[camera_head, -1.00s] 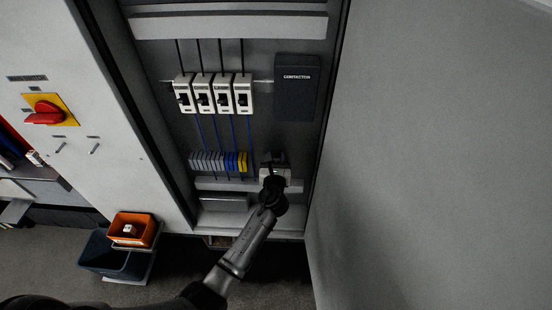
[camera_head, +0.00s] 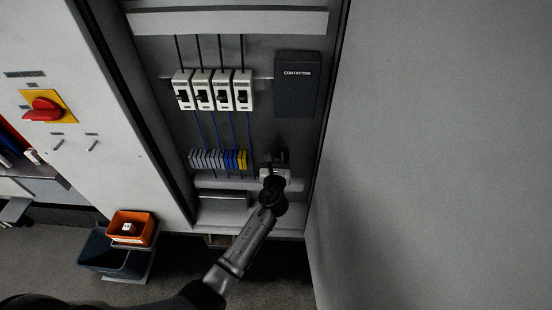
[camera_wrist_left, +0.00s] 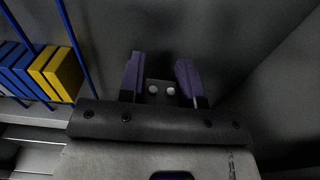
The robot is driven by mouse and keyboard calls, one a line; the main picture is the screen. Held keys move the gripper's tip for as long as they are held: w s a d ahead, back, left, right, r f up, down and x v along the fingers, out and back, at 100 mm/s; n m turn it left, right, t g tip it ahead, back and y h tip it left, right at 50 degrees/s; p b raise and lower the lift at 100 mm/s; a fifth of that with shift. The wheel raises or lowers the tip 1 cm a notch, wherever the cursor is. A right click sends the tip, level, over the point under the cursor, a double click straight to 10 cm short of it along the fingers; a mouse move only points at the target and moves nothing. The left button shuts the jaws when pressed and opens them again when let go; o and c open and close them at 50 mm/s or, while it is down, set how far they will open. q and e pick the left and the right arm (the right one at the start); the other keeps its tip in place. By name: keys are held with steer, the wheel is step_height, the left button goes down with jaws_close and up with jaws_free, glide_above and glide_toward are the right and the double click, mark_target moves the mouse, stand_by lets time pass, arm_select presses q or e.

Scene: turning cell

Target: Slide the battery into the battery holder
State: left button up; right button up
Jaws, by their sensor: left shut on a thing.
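My left gripper (camera_head: 275,158) is inside the cabinet, low on the right, near the back panel. In the left wrist view its two purple-grey fingers (camera_wrist_left: 160,80) stand apart with a small dark block between them. I take this block to be the battery (camera_wrist_left: 161,92); its near end shows two pale round spots. The gripper is shut on it. In the head view the battery is too small and dark to make out. I cannot pick out the battery holder in either view; the gripper and shadow may hide it. My right gripper is not in view.
Blue and yellow terminal blocks (camera_head: 231,160) sit left of the gripper, below a row of breakers (camera_head: 213,91). A black contactor (camera_head: 297,85) is above it. The cabinet's right wall is close by. An orange bin (camera_head: 131,228) stands outside, lower left.

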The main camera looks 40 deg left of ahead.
arm_select(q)
steer(key=o, duration=1.1)
steer(key=shift+s+d, duration=0.1)
steer(key=v, duration=1.3)
steer(key=shift+s+d, duration=0.2)
steer(key=shift+n, duration=0.3)
